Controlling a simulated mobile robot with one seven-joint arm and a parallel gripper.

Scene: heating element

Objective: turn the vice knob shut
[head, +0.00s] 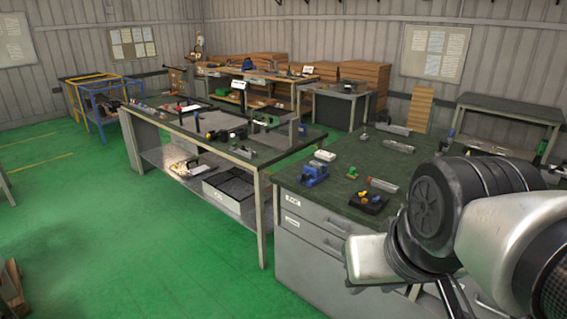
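A small blue device (314,175) that looks like a vice stands upright on the dark green top of the near grey bench, close to its left front corner. Its knob is too small to make out, and I cannot tell how far its jaws are apart. My arm (440,215) comes in from the right, in front of the near bench and nearer to the camera. Its light end part hangs low by the drawers, apart from the blue device. The fingers of my gripper cannot be made out clearly.
The near bench top also holds a black tray with yellow parts (368,202), a small green item (352,173), a clear cylinder (383,185) and a white box (325,155). A longer bench (180,125) with tools stands to the left.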

